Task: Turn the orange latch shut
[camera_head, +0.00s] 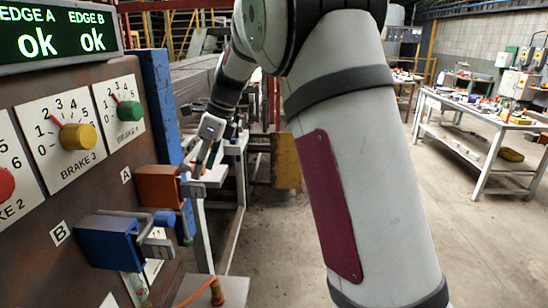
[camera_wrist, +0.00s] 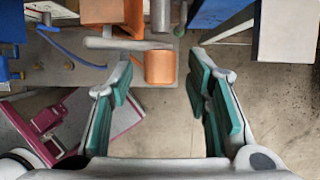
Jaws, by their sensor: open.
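The orange latch (camera_head: 158,186) is a box on the brown panel beside label A, with a grey part at its right end. In the wrist view an orange block (camera_wrist: 103,11) at the top edge appears to be this latch. A grey bar (camera_wrist: 125,44) and an orange cylinder (camera_wrist: 160,67) lie just below it; I cannot tell whether the cylinder belongs to the latch. My gripper (camera_head: 204,158) is open and empty, above and right of the latch in the head view. In the wrist view its teal-padded fingers (camera_wrist: 162,75) stand wide apart, with the cylinder between their tips in the picture.
A blue latch (camera_head: 108,242) with a grey lever sits beside label B, below and nearer. Yellow (camera_head: 78,136) and green (camera_head: 130,111) brake knobs are above. A display (camera_head: 60,36) reads ok for both edges. A white workbench (camera_head: 480,125) stands far right; the floor between is clear.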

